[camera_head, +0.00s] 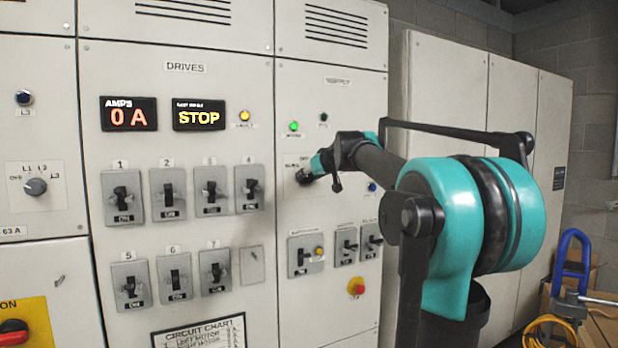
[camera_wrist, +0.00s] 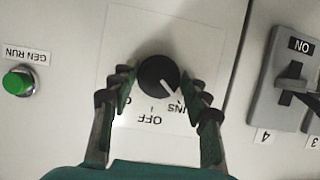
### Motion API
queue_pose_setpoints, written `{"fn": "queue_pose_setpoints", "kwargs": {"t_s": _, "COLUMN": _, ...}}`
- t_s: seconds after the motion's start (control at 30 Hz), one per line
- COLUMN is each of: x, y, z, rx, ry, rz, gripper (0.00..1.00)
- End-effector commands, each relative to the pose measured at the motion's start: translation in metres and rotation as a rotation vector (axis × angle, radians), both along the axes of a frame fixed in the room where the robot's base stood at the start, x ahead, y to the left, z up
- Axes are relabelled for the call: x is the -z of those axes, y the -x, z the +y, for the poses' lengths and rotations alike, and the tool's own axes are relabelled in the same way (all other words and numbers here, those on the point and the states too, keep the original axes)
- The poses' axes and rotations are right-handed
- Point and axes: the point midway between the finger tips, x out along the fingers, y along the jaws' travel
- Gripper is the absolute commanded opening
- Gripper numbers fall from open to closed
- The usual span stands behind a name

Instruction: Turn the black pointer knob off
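The black pointer knob (camera_wrist: 155,74) sits on a white plate, seen upside down in the wrist view. Its white pointer line aims to the lower right, towards the partly covered label ending in "INS", not at the "OFF" label (camera_wrist: 150,119). My gripper (camera_wrist: 156,84) is open, with one finger on each side of the knob. The left finger stands apart from it; the right finger is close, and I cannot tell whether it touches. In the head view my gripper (camera_head: 311,172) is at the supply panel, and the knob (camera_head: 302,178) is partly hidden by it.
A green GEN RUN lamp (camera_wrist: 17,82) is left of the knob in the wrist view, and switch 4 (camera_wrist: 284,92) is at the right. The head view shows several drive switches, a red button (camera_head: 356,287) lower down and another rotary knob (camera_head: 35,187) at far left.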

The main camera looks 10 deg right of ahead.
Motion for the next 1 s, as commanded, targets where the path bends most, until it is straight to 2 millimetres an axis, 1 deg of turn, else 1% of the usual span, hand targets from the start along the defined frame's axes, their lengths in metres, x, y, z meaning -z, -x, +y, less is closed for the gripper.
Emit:
{"fn": "queue_pose_setpoints", "kwargs": {"t_s": 0.03, "x": 0.0, "y": 0.0001, "z": 0.0, "rx": 0.0, "ry": 0.0, "rz": 0.0, "gripper": 0.37}}
{"fn": "queue_pose_setpoints", "kwargs": {"t_s": 0.23, "x": -0.0001, "y": 0.0001, "z": 0.0, "rx": 0.0, "ry": 0.0, "rz": 0.0, "gripper": 0.12}}
{"fn": "queue_pose_setpoints", "kwargs": {"t_s": 0.57, "x": -0.0002, "y": -0.0003, "z": -0.001, "rx": 0.001, "ry": -0.046, "rz": 0.015, "gripper": 0.12}}
{"fn": "queue_pose_setpoints", "kwargs": {"t_s": 0.77, "x": -0.0002, "y": -0.0009, "z": -0.002, "rx": 0.002, "ry": -0.158, "rz": 0.05, "gripper": 0.12}}
{"fn": "queue_pose_setpoints", "kwargs": {"t_s": 1.0, "x": -0.0001, "y": -0.0014, "z": -0.0038, "rx": 0.002, "ry": -0.357, "rz": 0.115, "gripper": 0.12}}
